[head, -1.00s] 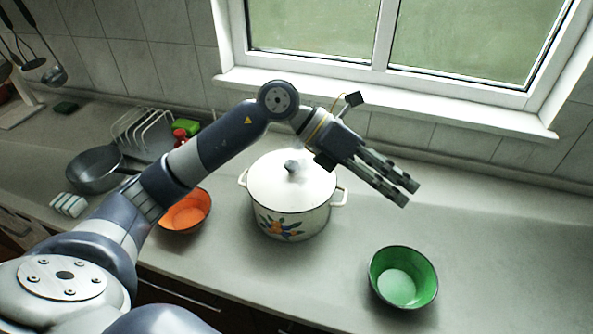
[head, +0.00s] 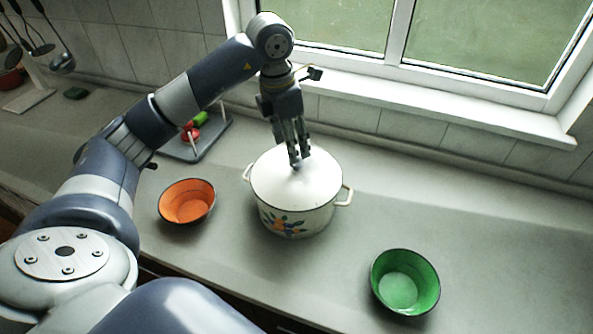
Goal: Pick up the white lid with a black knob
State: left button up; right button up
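The white lid (head: 273,178) sits flat on a white enamel pot (head: 297,221) with a floral motif and two side handles, in the middle of the head view. My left gripper (head: 299,161) points straight down over the lid's centre, its fingertips at the black knob. The fingers hide most or all of the knob, so I cannot tell whether they are closed on it. My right gripper is not in view.
An orange bowl (head: 187,202) stands left of the pot, and a green bowl (head: 404,282) stands at the front right. A grey tray (head: 212,146) with red and green items is behind my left arm.

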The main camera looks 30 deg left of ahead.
aim_at(296, 169)
pick_arm(q)
jog(key=shift+f, duration=0.3)
jog(key=shift+w+d+f+p, duration=0.1)
jog(key=shift+w+f+p, duration=0.05)
jog(key=shift+f+p, duration=0.4)
jog(key=f, duration=0.1)
jog(key=f+p, duration=0.1)
jog(key=f, duration=0.1)
jog(key=shift+w+f, duration=0.15)
jog(key=shift+w, duration=0.2)
jog(key=shift+w+f+p, duration=0.1)
jog(key=shift+f+p, duration=0.2)
jog(key=shift+f, duration=0.1)
jog(key=shift+d+r, duration=0.1)
jog(key=c, duration=1.1)
